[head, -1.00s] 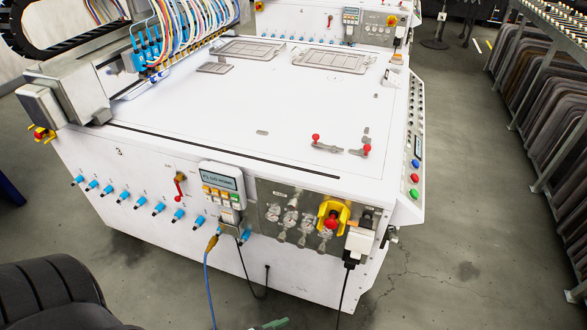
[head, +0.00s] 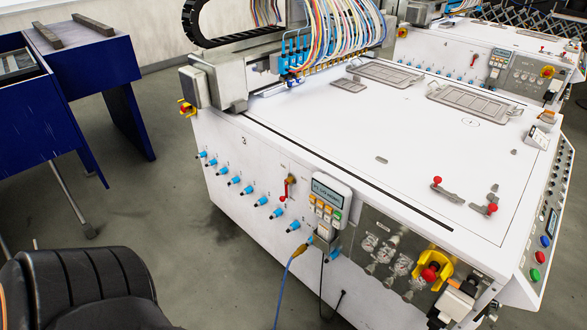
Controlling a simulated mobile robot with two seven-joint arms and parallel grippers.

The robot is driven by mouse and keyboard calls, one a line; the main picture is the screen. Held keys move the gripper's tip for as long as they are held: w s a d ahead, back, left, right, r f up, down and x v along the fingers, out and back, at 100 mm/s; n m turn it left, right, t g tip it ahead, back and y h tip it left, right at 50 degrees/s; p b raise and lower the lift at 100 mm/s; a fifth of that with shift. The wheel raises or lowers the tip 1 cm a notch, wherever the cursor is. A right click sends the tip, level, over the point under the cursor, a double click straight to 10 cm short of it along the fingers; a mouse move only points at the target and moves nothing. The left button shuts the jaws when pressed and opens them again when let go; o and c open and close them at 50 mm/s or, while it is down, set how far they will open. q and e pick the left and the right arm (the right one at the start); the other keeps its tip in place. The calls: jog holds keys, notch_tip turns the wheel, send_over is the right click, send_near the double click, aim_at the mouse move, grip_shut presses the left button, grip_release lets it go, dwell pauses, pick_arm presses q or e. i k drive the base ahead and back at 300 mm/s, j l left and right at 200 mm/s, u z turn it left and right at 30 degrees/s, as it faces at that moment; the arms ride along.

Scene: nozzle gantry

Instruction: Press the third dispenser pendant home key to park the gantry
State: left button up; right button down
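The dispenser pendant (head: 329,198) is a pale box on the front face of the white machine (head: 380,130) marked 3. It has a small grey-green screen above several orange, yellow, white and green keys (head: 326,211). The key labels and screen text are too small to read. The gantry (head: 232,78) spans the table's left end, with coloured hoses and blue nozzle fittings (head: 292,55). Neither of my grippers shows in the head view.
Blue benches (head: 85,60) stand at the left. A black padded seat (head: 75,285) fills the lower left corner. A red lever (head: 285,187), a yellow-ringed red stop knob (head: 430,272) and a blue cable (head: 290,262) are near the pendant. Grey floor is open left of the machine.

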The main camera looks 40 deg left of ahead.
aim_at(338, 215)
jog(key=u, duration=1.1)
